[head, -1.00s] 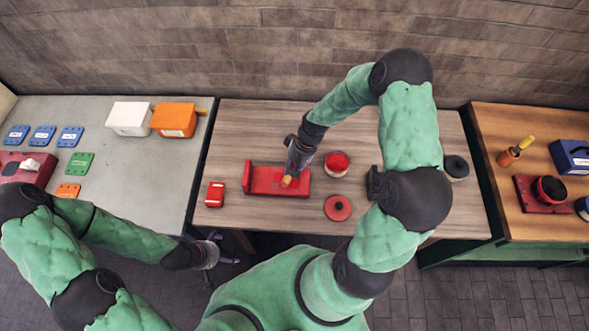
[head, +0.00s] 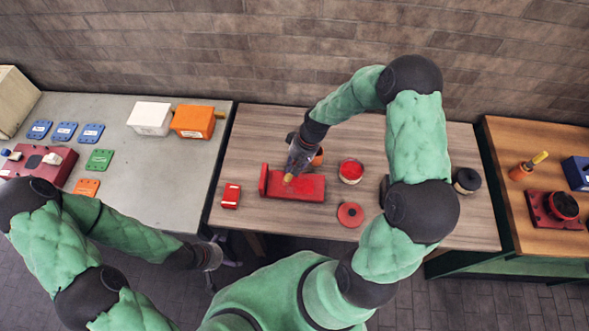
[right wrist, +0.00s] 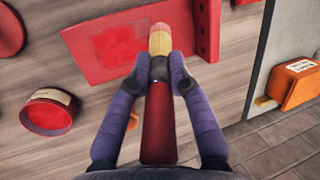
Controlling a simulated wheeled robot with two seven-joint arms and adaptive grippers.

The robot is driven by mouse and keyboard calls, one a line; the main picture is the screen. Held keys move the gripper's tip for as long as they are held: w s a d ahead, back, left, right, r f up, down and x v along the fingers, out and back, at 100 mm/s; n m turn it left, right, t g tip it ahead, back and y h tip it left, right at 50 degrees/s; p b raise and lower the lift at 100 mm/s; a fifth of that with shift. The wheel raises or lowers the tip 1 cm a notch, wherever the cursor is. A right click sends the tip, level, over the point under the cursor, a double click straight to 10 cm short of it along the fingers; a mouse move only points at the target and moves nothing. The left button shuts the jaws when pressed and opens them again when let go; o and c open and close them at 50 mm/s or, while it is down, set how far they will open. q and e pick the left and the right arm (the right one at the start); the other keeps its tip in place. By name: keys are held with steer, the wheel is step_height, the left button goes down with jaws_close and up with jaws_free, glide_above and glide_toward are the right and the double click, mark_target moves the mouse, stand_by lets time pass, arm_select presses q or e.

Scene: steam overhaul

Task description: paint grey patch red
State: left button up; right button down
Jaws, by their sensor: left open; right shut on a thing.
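My right gripper (right wrist: 157,80) is shut on a brush with a red handle (right wrist: 158,128) and pale bristles (right wrist: 159,38). It points the brush down at the red plate (right wrist: 85,20), which also shows in the head view (head: 312,194). The bristle tip is at the plate, toward its upright flange; I cannot tell if it touches. A brighter red patch (right wrist: 112,43) covers the plate's middle; no grey shows there. An open can of red paint (head: 351,172) stands right of the plate. My left gripper (head: 216,254) is open and empty, off the table's front edge.
A red lid (head: 350,214) lies in front of the can. A small red box (head: 231,195) stands left of the plate. A dark round pot (head: 467,181) is at the right. An orange object (head: 318,158) is partly hidden behind my right gripper. Side benches flank the table.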

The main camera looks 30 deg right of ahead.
steer(key=shift+w+a+r+p, duration=0.15)
steer(key=shift+r+p, duration=0.3)
steer(key=shift+r, duration=0.5)
steer(key=shift+r+p, duration=0.55)
steer(key=shift+r, duration=0.35)
steer(key=shift+f, duration=0.1)
steer(key=shift+f+b, duration=0.35)
steer(key=shift+b, duration=0.05)
